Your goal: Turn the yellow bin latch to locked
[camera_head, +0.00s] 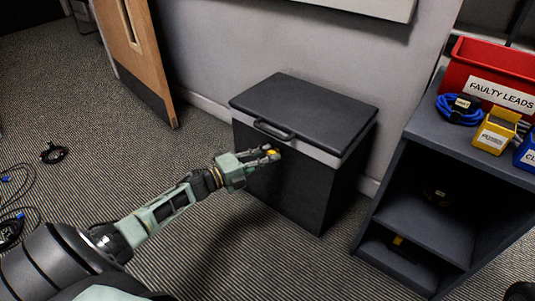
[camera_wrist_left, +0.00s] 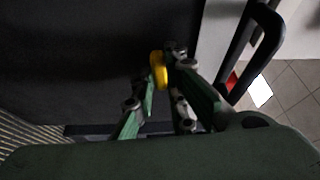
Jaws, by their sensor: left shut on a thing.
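A dark bin (camera_head: 300,170) with a closed black lid (camera_head: 305,108) and a light band under it stands against the wall. The yellow latch (camera_head: 272,154) is on its front face, just below the lid handle (camera_head: 273,130). My left gripper (camera_head: 268,156) reaches the front of the bin and is shut on the latch. In the left wrist view the yellow latch (camera_wrist_left: 158,70) shows between the fingertips (camera_wrist_left: 160,80), with the handle (camera_wrist_left: 255,45) at the upper right. The fingers hide part of the latch, and I cannot tell its exact angle. My right gripper is not in view.
A grey shelf unit (camera_head: 420,160) stands to the right, with a red FAULTY LEADS bin (camera_head: 485,75), a blue cable coil (camera_head: 458,109) and a small yellow bin (camera_head: 494,134) on top. A wooden door (camera_head: 140,45) is at the left. Black cables (camera_head: 54,153) lie on the carpet.

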